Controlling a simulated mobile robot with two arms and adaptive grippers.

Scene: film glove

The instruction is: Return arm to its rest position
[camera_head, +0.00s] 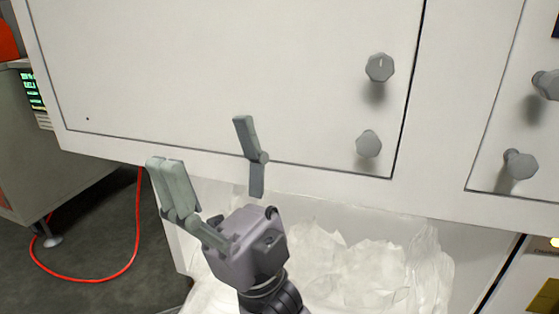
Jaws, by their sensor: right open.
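My right gripper (208,158) is in front of the lower part of a white cabinet panel (220,60). Its grey fingers are spread wide, with nothing between them. Its arm comes up from the bottom of the view. I cannot tell whether the fingers touch the panel. My left gripper is not in view.
Grey knobs (379,67) stick out from the cabinet front at the right. Crumpled clear film (350,265) fills the recess below the panel. A red cable (95,277) curves over the dark floor (90,225) at the left, near a grey machine (50,165) with a green display.

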